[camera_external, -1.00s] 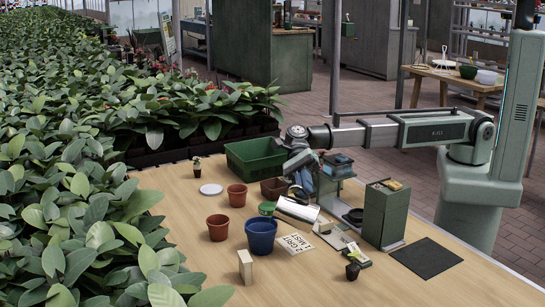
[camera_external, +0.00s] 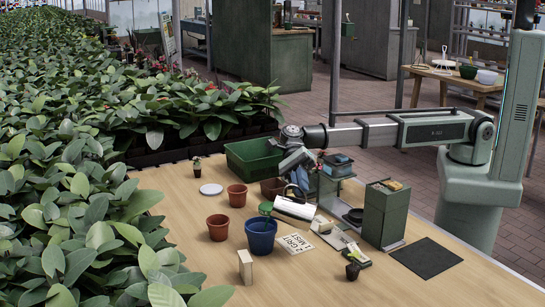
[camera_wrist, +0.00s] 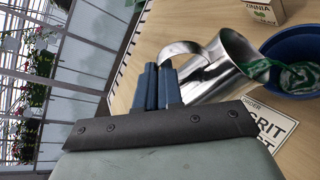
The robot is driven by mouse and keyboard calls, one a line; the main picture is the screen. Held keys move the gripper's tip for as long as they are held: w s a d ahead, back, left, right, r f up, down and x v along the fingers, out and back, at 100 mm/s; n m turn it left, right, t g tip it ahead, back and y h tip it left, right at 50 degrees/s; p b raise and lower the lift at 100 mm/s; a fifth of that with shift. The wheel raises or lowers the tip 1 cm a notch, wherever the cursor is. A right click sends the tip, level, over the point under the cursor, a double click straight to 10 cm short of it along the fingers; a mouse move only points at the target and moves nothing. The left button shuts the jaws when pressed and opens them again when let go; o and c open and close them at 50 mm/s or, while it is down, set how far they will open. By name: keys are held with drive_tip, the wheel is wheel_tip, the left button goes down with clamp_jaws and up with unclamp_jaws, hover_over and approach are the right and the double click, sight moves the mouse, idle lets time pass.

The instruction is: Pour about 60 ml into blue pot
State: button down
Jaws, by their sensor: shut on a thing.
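The silver metal jug (camera_wrist: 225,70) is tipped over, with its mouth at the blue pot (camera_wrist: 305,48). Green liquid (camera_wrist: 262,68) is at its lip, and green with pale swirls shows inside the pot. My gripper (camera_wrist: 163,75) is shut on the jug's handle. In the outside view the blue pot (camera_external: 261,238) stands upright on the bench. The jug (camera_external: 295,208) lies tilted in the air up and right of it, below my gripper (camera_external: 297,182). The liquid level in the pot cannot be read.
Terracotta pots (camera_external: 218,228) stand left of the blue pot. A green crate (camera_external: 253,160) is behind. A printed card (camera_external: 295,244) lies to the right, with a green box (camera_external: 385,214) beyond. A small tan packet (camera_external: 245,267) stands in front. Leafy plants line the left.

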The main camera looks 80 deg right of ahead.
drive_tip(key=shift+w+a+r+m+g+b, duration=0.1)
drive_tip(key=shift+w+r+m+g+b, duration=0.1)
drive_tip(key=shift+w+b, duration=0.25)
drive_tip(key=shift+w+r+m+g+b, duration=0.1)
drive_tip(key=shift+w+r+m+b, duration=0.15)
drive_tip(key=shift+w, duration=0.35)
idle(0.9)
drive_tip(key=shift+s, duration=0.1)
idle(0.4)
drive_tip(key=shift+n+t, duration=0.6)
drive_tip(key=shift+n, duration=0.25)
drive_tip(key=s, duration=0.1)
drive_tip(key=s+f, duration=0.1)
drive_tip(key=s, duration=0.2)
drive_tip(key=shift+s+d+f, duration=0.15)
drive_tip(key=shift+s+d, duration=0.15)
drive_tip(key=shift+s, duration=0.05)
drive_tip(key=shift+s+n+t, duration=0.1)
drive_tip(key=shift+n+t, duration=0.2)
drive_tip(key=shift+s+f+n+t, duration=0.3)
drive_tip(key=shift+s+f+n, duration=0.15)
drive_tip(key=shift+f+n, duration=0.1)
drive_tip(key=shift+s+f+n, duration=0.1)
drive_tip(key=shift+f+n, duration=0.15)
drive_tip(key=shift+f, duration=0.15)
drive_tip(key=shift+t, duration=0.3)
